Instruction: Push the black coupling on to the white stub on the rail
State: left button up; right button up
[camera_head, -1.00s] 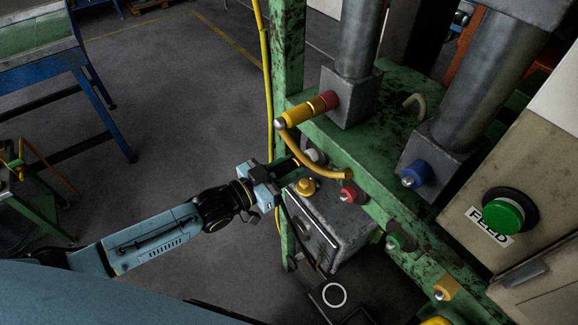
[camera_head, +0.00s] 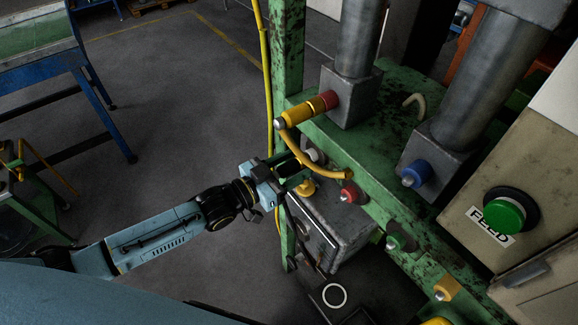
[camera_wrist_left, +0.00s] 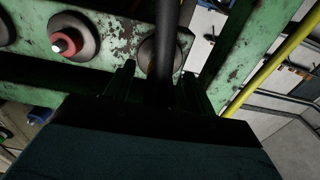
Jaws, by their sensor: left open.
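The white stub (camera_head: 314,156) sits on the green rail (camera_head: 378,212), left of the red stub (camera_head: 350,193). My left gripper (camera_head: 296,171) is open, with its fingers close to the white stub. In the left wrist view my dark fingers (camera_wrist_left: 159,86) stand on either side of a black tube-like part (camera_wrist_left: 167,45). I cannot tell where the black coupling ends and its hose begins, as this part is in deep shadow. Behind it a round mount (camera_wrist_left: 149,58) on the rail is partly hidden. I cannot tell whether the coupling touches the stub.
A yellow knob (camera_head: 306,188) on a grey box is below. A green post (camera_head: 288,50) and yellow pipe (camera_head: 264,60) stand at left.

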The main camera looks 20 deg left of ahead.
pick_arm(q)
jog(key=b+v, duration=0.1)
jog(key=v, duration=1.2)
jog(key=shift+a, duration=0.15)
jog(key=shift+s, duration=0.1)
